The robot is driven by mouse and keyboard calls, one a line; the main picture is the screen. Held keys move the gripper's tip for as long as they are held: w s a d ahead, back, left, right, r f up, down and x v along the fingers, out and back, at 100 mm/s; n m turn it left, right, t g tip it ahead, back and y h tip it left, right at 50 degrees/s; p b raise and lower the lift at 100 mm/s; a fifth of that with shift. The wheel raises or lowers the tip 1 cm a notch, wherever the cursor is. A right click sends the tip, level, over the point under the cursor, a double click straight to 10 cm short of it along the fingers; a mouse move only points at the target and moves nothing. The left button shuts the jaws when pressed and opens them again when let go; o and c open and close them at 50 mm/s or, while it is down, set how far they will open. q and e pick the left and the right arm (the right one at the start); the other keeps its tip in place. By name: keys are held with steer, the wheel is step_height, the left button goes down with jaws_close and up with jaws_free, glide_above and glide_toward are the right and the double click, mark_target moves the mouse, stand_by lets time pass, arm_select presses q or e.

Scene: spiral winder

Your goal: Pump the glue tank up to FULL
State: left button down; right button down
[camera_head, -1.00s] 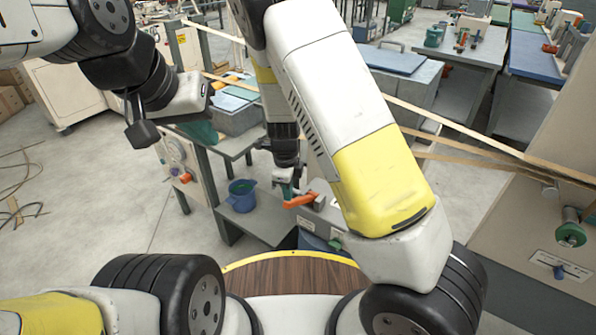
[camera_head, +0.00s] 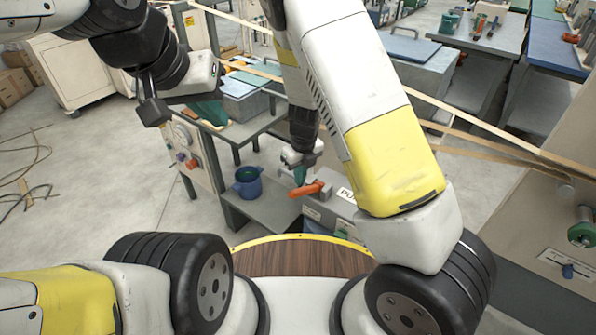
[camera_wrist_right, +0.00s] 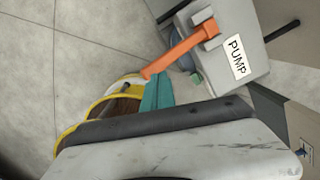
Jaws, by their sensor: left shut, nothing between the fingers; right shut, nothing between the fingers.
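The pump (camera_head: 336,207) is a grey box with a PUMP label at the front of a low bench. Its orange lever (camera_head: 307,190) sticks out to the left. It also shows in the right wrist view (camera_wrist_right: 181,51), sloping down toward my fingers. My right gripper (camera_head: 300,176) is shut and empty, its teal fingers (camera_wrist_right: 158,92) close by the lever's free end. I cannot tell whether they touch it. My left gripper (camera_head: 211,113) is shut and empty at the upper left, in front of the bench, away from the pump. I cannot make out the glue tank's level.
A blue pot (camera_head: 247,182) stands on the low shelf left of the pump. A panel with a gauge and knobs (camera_head: 188,158) is left of it. Paper strips (camera_head: 470,128) run across to the machine at right.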

mark_target(300, 192)
steer(key=shift+w+a+f, duration=0.1)
steer(key=shift+f, duration=1.15)
steer(key=shift+w+a+f, duration=0.1)
steer(key=shift+f, duration=1.1)
steer(key=shift+d, duration=0.1)
steer(key=shift+f, duration=2.25)
steer(key=shift+s+d+r, duration=0.3)
steer(key=shift+s+d, duration=0.15)
steer(key=shift+s, duration=0.2)
steer(key=shift+s+d+r, duration=0.25)
steer(key=shift+s+d, duration=0.15)
steer(key=shift+s, duration=0.2)
steer(key=shift+r, duration=0.1)
